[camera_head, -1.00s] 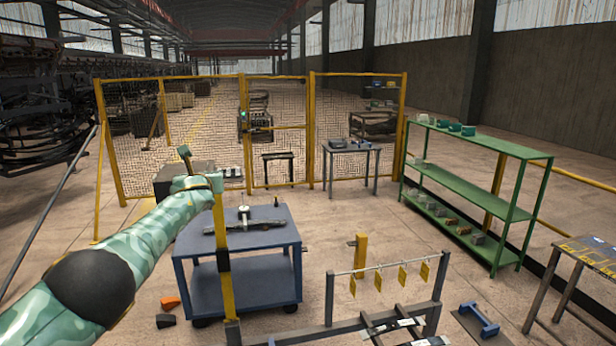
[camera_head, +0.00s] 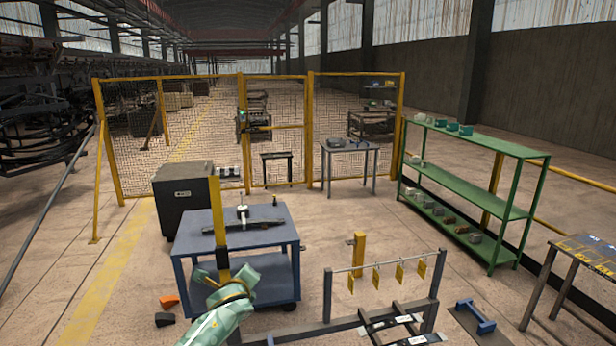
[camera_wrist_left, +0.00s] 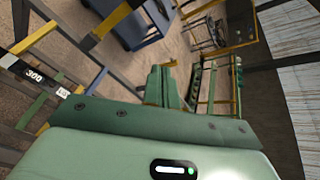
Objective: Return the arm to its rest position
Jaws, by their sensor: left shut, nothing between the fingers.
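My left arm (camera_head: 222,308) is low in the head view, at the bottom edge left of centre, in front of the blue cart (camera_head: 236,250). Its green hand is beside a yellow and black post (camera_head: 217,225), and I cannot tell whether they touch. In the left wrist view my left gripper (camera_wrist_left: 165,85) has its green fingers together, with nothing between them. My right arm and gripper are not in view.
A frame with hanging yellow tags (camera_head: 376,278) stands right of the hand. A green shelf (camera_head: 470,195) and a dark table (camera_head: 580,262) are at the right. A black cabinet (camera_head: 183,190) stands behind the cart. Floor at the left is open.

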